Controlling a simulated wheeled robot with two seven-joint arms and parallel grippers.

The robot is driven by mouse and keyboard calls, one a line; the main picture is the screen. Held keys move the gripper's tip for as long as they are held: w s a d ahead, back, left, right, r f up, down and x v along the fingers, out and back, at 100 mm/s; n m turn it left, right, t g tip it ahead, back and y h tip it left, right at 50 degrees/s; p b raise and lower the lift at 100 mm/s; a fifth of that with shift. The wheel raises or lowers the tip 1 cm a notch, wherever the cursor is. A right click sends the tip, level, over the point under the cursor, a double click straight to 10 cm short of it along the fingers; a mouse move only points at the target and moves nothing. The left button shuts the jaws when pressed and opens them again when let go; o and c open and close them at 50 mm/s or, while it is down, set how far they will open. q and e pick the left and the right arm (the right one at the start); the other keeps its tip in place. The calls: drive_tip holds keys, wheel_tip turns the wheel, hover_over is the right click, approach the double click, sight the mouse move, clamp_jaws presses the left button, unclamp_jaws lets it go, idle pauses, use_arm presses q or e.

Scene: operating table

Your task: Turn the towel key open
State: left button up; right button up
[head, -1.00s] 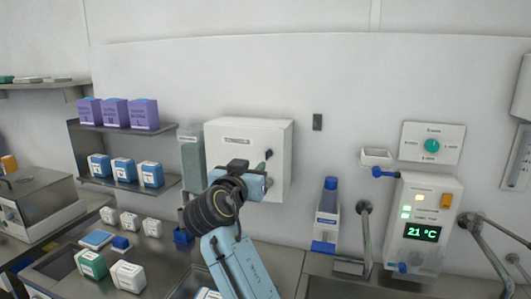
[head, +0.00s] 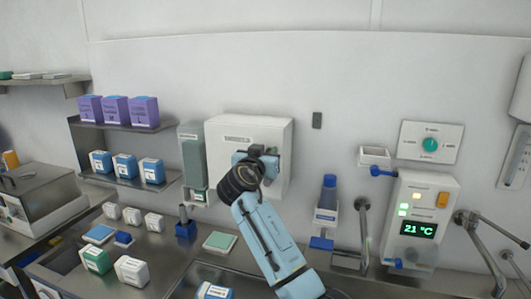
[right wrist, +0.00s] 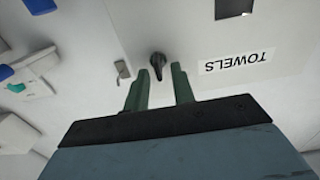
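The white towel dispenser (head: 222,165) hangs on the wall, partly hidden by my right gripper (head: 264,160). In the right wrist view its TOWELS label (right wrist: 236,61) shows upside down. The towel key (right wrist: 157,62) is a small black knob with a short narrow lever, on the dispenser's face beside the label. My right gripper (right wrist: 160,84) is open, with one green finger on each side of the key and gaps between. The key is hidden behind the gripper in the head view. My left gripper is not in view.
A tall green-and-white dispenser (head: 193,158) adjoins the towel dispenser on the left. A blue-capped bottle (head: 328,194) stands to the right. The 21 °C control unit (head: 423,215) and metal taps are further right. Several small boxes cover the counter at left.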

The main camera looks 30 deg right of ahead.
clamp_jaws()
drive_tip(key=shift+n, duration=0.4)
drive_tip(key=n, duration=0.2)
drive_tip(key=shift+w+a+n, duration=0.1)
drive_tip(key=shift+n, duration=0.3)
drive_tip(key=n+p, duration=0.1)
drive_tip(key=n, duration=0.2)
drive_tip(key=shift+w+a+n, duration=0.1)
drive_tip(key=shift+w+n, duration=0.05)
drive_tip(key=shift+n, duration=0.15)
drive_tip(key=n+p, duration=0.1)
drive_tip(key=n, duration=0.1)
drive_tip(key=n+p, duration=0.1)
drive_tip(key=n, duration=0.1)
drive_tip(key=n+p, duration=0.1)
drive_tip(key=n, duration=0.1)
drive_tip(key=shift+w+a+f, duration=0.1)
drive_tip(key=shift+w+f, duration=0.05)
drive_tip(key=shift+f, duration=0.1)
drive_tip(key=shift+f+n+p, duration=0.15)
drive_tip(key=shift+n+p, duration=0.1)
drive_tip(key=shift+n, duration=0.95)
drive_tip(key=shift+f+n+p, duration=0.15)
drive_tip(key=shift+n+p, duration=0.05)
drive_tip(key=shift+n, duration=1)
